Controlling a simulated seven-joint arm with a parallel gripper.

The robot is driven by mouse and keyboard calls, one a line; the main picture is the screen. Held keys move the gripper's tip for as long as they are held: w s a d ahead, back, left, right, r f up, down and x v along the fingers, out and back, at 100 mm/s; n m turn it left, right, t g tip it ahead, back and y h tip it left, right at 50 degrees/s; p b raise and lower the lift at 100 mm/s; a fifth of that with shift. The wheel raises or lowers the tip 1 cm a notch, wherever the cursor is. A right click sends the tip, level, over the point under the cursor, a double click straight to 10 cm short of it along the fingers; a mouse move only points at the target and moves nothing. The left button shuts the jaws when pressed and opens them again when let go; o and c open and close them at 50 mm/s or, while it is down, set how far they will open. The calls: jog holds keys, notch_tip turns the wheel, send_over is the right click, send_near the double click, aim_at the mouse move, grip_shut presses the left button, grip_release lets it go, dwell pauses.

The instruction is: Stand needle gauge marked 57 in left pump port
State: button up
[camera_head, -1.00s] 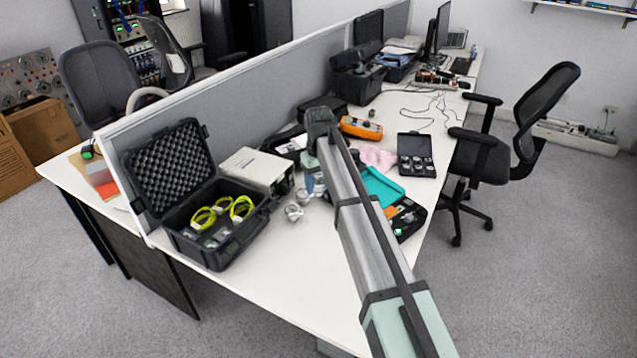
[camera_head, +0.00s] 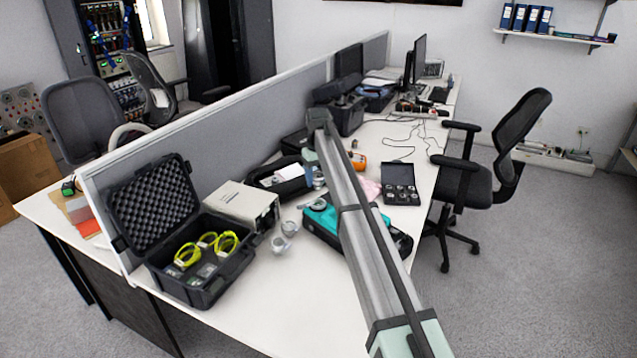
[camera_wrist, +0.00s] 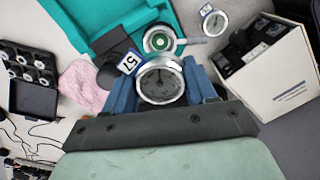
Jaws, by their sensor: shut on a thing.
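A blue-edged tag marked 57 (camera_wrist: 129,62) sits beside the dial. In the head view the blue fingers of my gripper (camera_head: 309,170) are small, above the desk beside the teal case (camera_head: 321,218). The teal case also shows in the wrist view (camera_wrist: 90,18). A round piece with a green ring (camera_wrist: 160,40) lies just beyond the held gauge in the wrist view. I cannot make out the pump's left port; the gauge's lower end is hidden.
Two loose gauges (camera_head: 289,228) (camera_head: 279,243) stand on the desk by a white box (camera_head: 243,205). An open black case with yellow coils (camera_head: 200,262) is at left. A black case of round parts (camera_head: 400,183) and pink cloth (camera_head: 370,188) lie at right. The front desk is clear.

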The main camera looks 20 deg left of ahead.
jog(key=shift+f, duration=3.2)
jog(key=shift+f, duration=0.3)
jog(key=o, duration=1.2)
jog(key=shift+r, duration=0.15)
